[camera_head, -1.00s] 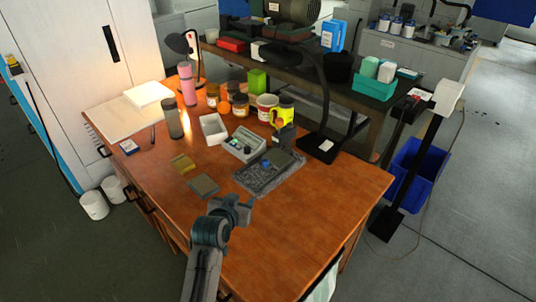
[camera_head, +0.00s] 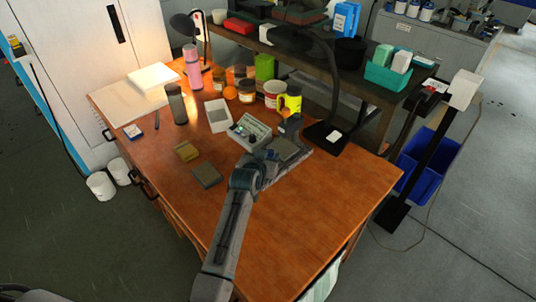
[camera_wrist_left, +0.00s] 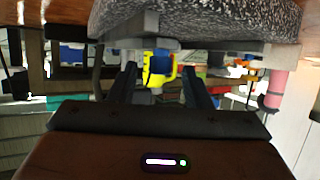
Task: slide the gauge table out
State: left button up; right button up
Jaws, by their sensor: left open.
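The gauge table appears as a grey plate (camera_head: 288,149) on a speckled granite base (camera_head: 296,166), at the right of the wooden desk. My left gripper (camera_head: 268,160) is at the near left side of it and hides part of the base. In the left wrist view, which is upside down, the granite (camera_wrist_left: 200,18) fills the top. A blue knob (camera_wrist_left: 160,64) shows between the parted fingers of the left gripper (camera_wrist_left: 160,78). I cannot tell whether the fingers touch it. My right gripper is not in view.
A grey box with a display (camera_head: 249,131) stands just left of the gauge. A black lamp base (camera_head: 325,137) is at the right. Two small blocks, one brassy (camera_head: 187,151), one grey (camera_head: 206,175), lie left. The desk's front right is clear.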

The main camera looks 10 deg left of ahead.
pick_arm(q)
jog(key=shift+w+f, duration=0.1)
jog(key=shift+w, duration=0.25)
jog(key=shift+c, duration=0.2)
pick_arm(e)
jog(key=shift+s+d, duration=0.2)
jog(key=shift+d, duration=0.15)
